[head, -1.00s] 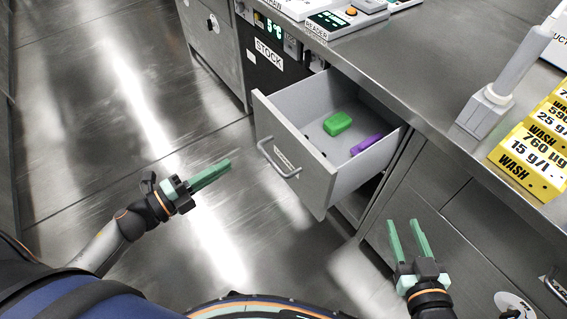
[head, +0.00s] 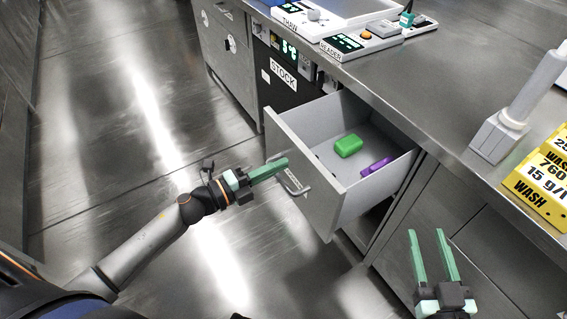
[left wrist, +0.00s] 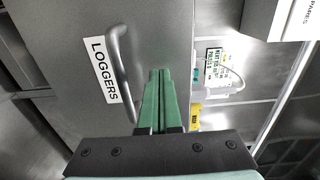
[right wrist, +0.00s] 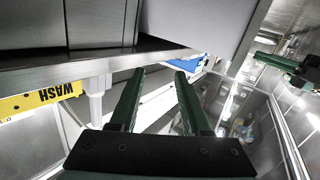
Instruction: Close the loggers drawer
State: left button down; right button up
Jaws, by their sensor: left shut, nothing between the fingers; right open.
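The loggers drawer (head: 318,200) is pulled out from under the bench, with a green block (head: 348,146) and a purple item (head: 376,166) inside. Its front shows a LOGGERS label (left wrist: 105,70) and a bar handle (left wrist: 122,72) in the left wrist view. My left gripper (head: 284,162) is shut and empty, its fingertips close in front of the drawer front by the handle. I cannot tell whether they touch it. In the left wrist view the fingers (left wrist: 158,76) lie just beside the handle. My right gripper (head: 428,234) is open and empty, right of the drawer, in front of the bench.
The steel bench top (head: 420,110) carries a reader unit (head: 362,40), a white stand (head: 510,115) and yellow WASH blocks (head: 540,190). A black STOCK unit (head: 285,85) stands left of the drawer. The floor (head: 120,200) in front of the drawer is clear.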

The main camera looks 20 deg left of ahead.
pick_arm(q)
jog(key=shift+w+d, duration=0.45)
jog(key=shift+w, duration=0.15)
jog(key=shift+w+d, duration=0.15)
pick_arm(e)
jog(key=shift+w+r+t, duration=0.1)
jog(key=shift+r+t, duration=0.2)
jog(key=shift+r, duration=0.45)
